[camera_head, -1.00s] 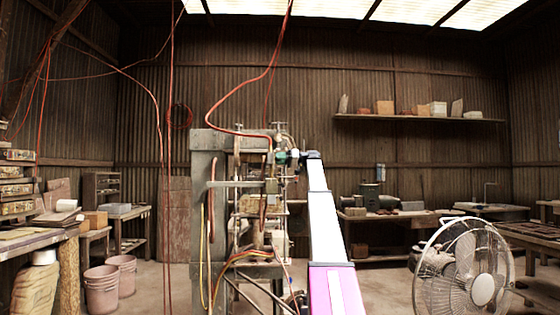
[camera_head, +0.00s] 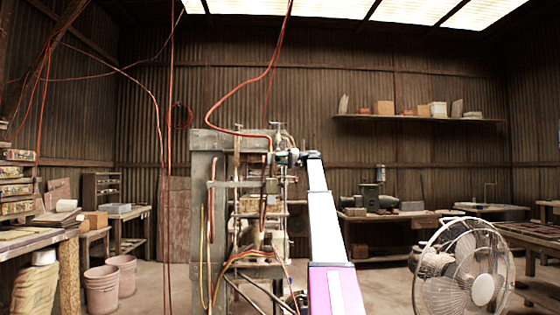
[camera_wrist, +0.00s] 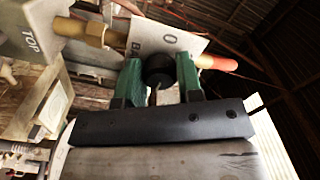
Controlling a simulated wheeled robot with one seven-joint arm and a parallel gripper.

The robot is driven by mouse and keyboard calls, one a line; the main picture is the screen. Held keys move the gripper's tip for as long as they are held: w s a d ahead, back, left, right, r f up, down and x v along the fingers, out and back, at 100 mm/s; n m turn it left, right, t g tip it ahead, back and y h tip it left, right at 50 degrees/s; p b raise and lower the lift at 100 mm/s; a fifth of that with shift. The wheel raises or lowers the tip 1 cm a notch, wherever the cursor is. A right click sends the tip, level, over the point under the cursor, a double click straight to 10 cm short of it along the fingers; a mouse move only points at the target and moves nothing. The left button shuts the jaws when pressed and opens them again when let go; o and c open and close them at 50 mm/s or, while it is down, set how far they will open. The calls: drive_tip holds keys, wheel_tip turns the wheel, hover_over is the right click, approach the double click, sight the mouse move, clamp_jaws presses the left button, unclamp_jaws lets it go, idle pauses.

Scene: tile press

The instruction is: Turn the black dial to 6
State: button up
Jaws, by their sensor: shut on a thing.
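The black dial (camera_wrist: 158,68) shows in the wrist view, between the two green fingers of my gripper (camera_wrist: 160,82). The fingers are shut on it from both sides. Behind it is a pale plate (camera_wrist: 165,38) with a "0" and partly hidden letters beginning "BA". The number 6 and any pointer on the dial cannot be made out. In the head view my gripper (camera_head: 290,158) is at the upper right side of the tile press (camera_head: 205,175); the dial is too small to tell there.
A brass fitting (camera_wrist: 95,33) and a plate marked "TOP" (camera_wrist: 30,30) are left of the dial; a red-orange rod (camera_wrist: 218,63) is at its right. A white fan (camera_head: 465,265) stands at the front right. Hoses hang around the press. Two buckets (camera_head: 102,288) stand left.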

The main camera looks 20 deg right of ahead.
drive_tip(key=o, duration=0.9)
drive_tip(key=shift+d, duration=0.1)
drive_tip(key=v, duration=1)
drive_tip(key=shift+s+d, duration=0.1)
drive_tip(key=shift+d, duration=0.25)
